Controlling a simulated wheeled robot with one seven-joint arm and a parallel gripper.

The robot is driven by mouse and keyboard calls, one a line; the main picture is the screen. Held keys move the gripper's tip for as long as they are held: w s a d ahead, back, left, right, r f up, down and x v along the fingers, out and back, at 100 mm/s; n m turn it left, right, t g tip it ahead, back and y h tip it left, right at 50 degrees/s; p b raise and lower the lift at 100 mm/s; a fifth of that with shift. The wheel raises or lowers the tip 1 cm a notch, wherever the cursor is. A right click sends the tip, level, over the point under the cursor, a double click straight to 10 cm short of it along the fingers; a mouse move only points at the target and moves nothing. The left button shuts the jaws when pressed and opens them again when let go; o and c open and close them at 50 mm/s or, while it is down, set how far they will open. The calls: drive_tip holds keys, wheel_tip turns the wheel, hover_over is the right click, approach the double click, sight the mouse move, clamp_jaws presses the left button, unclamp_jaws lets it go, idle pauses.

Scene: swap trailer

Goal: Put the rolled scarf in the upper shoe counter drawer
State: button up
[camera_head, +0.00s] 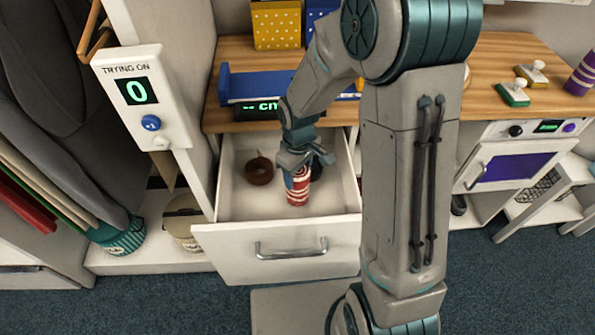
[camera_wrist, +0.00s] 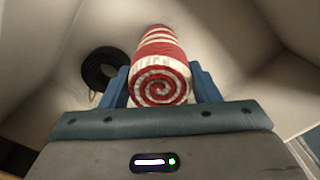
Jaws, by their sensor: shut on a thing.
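The rolled scarf (camera_head: 297,191) is a red and white striped roll with a spiral end. My gripper (camera_head: 299,172) is shut on it, and it hangs upright inside the open upper shoe counter drawer (camera_head: 290,240). In the wrist view the scarf (camera_wrist: 160,78) sits between the two blue fingers of my gripper (camera_wrist: 162,90), its spiral end toward the camera. The drawer is white, pulled well out, with a metal handle. I cannot tell whether the scarf's lower end touches the drawer floor.
A dark brown ring-shaped roll (camera_head: 260,170) lies in the drawer, left of the scarf; it also shows in the wrist view (camera_wrist: 99,68). A white "TRYING ON" panel (camera_head: 142,98) stands at left.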

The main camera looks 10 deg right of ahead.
drive_tip(key=shift+f, duration=0.15)
drive_tip(key=o, duration=1.3)
wheel_tip(320, 180, up, 11)
drive_tip(key=shift+r+p, duration=0.1)
drive_tip(key=shift+p, duration=0.7)
drive_tip(key=shift+s+d+r+m+t, duration=0.35)
drive_tip(key=shift+s+d+r+m, duration=1.1)
drive_tip(key=shift+s, duration=0.95)
drive_tip(key=shift+s+d+r+m+t, duration=0.4)
drive_tip(key=shift+s+d+r+m, duration=0.95)
drive_tip(key=shift+s, duration=1.1)
drive_tip(key=shift+s+d+r+m+t, duration=0.35)
drive_tip(key=shift+s+d+r+m, duration=1.1)
drive_tip(key=shift+s, duration=0.95)
